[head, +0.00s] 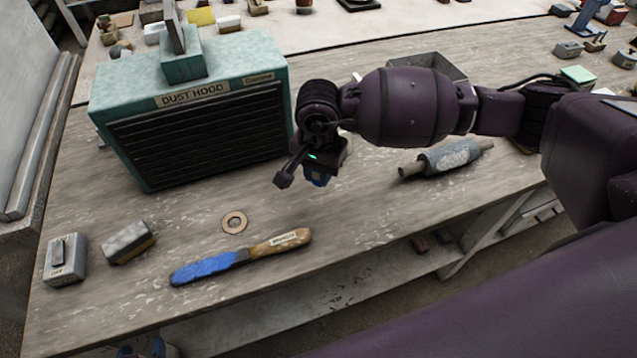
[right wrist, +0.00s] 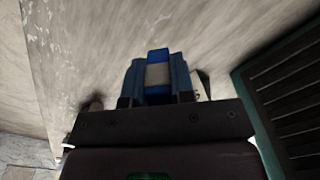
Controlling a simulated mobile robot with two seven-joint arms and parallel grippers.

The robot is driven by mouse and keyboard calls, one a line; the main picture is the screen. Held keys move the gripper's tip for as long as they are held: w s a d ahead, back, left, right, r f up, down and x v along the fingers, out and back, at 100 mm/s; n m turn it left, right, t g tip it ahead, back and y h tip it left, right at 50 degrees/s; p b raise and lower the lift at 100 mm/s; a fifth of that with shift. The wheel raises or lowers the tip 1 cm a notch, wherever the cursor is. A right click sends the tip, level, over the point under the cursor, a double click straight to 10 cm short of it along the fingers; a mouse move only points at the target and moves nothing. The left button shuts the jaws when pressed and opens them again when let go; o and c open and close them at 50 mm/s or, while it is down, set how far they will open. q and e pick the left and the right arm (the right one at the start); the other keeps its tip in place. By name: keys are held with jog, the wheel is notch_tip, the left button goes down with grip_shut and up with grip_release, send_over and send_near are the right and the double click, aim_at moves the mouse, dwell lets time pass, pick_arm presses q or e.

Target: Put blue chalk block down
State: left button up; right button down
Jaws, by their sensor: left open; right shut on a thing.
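The blue chalk block (head: 318,180) is only partly visible in the head view, under my right gripper (head: 308,170) and above the workbench (head: 350,225). In the right wrist view the blue block (right wrist: 158,55), with a tan-grey face, sits between the fingers of my right gripper (right wrist: 158,85), which is shut on it. I cannot tell whether the block touches the bench top. My left gripper is not in view.
A teal dust hood (head: 190,120) stands just left of my right gripper. A grey roller (head: 448,157) lies to the right. Bare bench lies between them.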

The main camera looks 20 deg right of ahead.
aim_at(318, 186)
jog(key=shift+f, duration=2.1)
jog(key=shift+f+b, duration=0.2)
jog(key=shift+b, duration=0.1)
jog(key=c, duration=1)
grip_release()
jog(key=shift+r, duration=0.1)
notch_tip(318, 186, up, 12)
jog(key=shift+r+p, duration=0.15)
jog(key=shift+p, duration=0.2)
